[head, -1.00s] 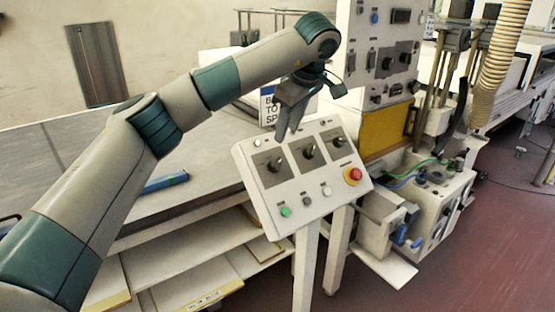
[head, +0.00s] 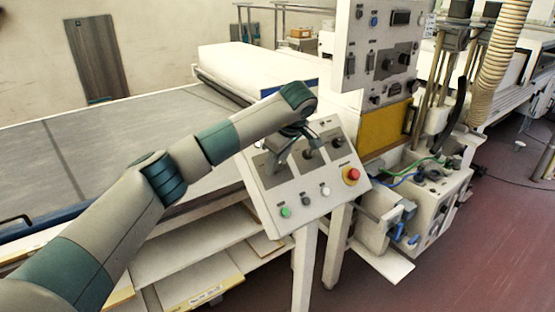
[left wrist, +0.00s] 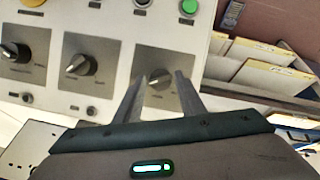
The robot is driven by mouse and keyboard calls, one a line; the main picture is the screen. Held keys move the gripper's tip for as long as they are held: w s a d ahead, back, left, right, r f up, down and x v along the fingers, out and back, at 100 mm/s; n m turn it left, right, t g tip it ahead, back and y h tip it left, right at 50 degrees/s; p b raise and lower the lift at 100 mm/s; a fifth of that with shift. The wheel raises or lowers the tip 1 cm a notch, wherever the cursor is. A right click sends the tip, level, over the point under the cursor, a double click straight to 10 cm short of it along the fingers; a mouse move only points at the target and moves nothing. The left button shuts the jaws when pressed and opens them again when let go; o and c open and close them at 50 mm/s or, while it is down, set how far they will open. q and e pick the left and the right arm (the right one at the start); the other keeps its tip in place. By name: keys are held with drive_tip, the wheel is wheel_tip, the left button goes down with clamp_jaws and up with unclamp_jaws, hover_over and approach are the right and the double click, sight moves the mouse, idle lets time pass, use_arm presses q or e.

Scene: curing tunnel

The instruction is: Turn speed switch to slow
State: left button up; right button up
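The tilted white control panel (head: 312,177) carries three dark rotary switches on grey plates in a row. The middle switch (head: 308,154) and the right switch (head: 337,140) show in the head view. In the left wrist view that same switch (left wrist: 160,83) sits between the two fingertips of my left gripper (left wrist: 161,80). The fingers are apart, one on each side of the knob; I cannot tell whether they touch it. Switch labels are too small to read. My right gripper is not in view.
Below the switches are a green button (head: 285,212), a dark button, a white button (head: 325,190) and a red emergency stop (head: 351,174). A taller panel (head: 385,50) stands behind. The wide grey belt (head: 100,140) lies left, with shelves (head: 190,245) beneath.

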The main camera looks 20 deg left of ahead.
use_arm(q)
drive_tip(key=shift+f, duration=0.15)
drive_tip(key=c, duration=0.7)
